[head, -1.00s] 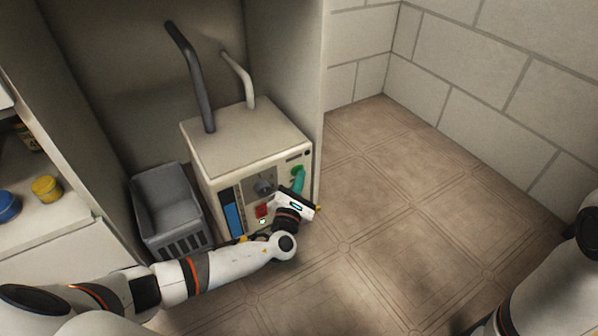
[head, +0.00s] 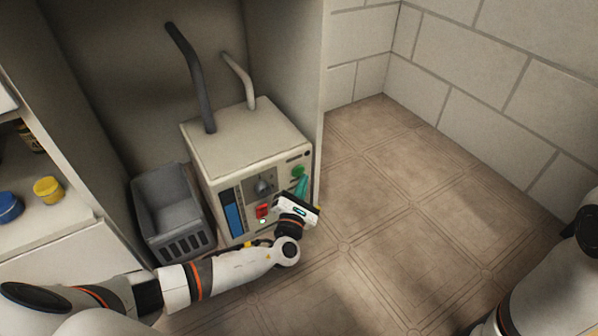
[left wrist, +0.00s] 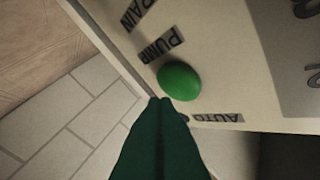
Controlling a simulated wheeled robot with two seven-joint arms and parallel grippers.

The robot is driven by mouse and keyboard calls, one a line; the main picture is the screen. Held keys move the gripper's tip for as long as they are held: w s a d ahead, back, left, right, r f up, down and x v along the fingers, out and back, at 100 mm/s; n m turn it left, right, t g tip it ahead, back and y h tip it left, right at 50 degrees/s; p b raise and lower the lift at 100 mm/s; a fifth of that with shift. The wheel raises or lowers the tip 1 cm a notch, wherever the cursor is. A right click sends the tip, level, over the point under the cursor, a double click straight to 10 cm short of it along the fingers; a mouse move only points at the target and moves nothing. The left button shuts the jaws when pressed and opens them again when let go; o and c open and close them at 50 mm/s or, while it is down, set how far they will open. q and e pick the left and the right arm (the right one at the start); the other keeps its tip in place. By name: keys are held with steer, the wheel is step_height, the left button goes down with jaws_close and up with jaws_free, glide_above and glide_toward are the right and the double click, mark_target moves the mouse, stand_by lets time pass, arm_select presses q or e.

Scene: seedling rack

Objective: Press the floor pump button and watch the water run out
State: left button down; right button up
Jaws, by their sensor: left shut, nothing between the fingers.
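The floor pump is a cream box (head: 245,140) in an alcove, with a dial and a blue gauge strip (head: 233,217) on its front. Its round green button (head: 298,171) is at the upper right of that front. In the left wrist view the green button (left wrist: 180,81) sits beside the word PUMP. My left gripper (head: 302,184) has its green fingers shut and empty, just below the button. In the left wrist view the fingertips (left wrist: 160,100) lie beside the button's edge; contact cannot be told. No running water shows. My right gripper is not in view.
A grey slotted bin (head: 170,212) stands left of the pump. A dark hose (head: 192,75) and a pale pipe (head: 240,78) rise from its top. A red button (head: 262,210) is low on its front. Tiled floor (head: 400,200) to the right is clear.

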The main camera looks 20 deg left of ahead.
arm_select(q)
steer(key=shift+s+d+p, duration=0.45)
steer(key=shift+s+d, duration=0.2)
steer(key=shift+d, duration=0.25)
steer(key=shift+s+d+p, duration=0.4)
steer(key=shift+s+d, duration=0.5)
steer(key=shift+d, duration=0.2)
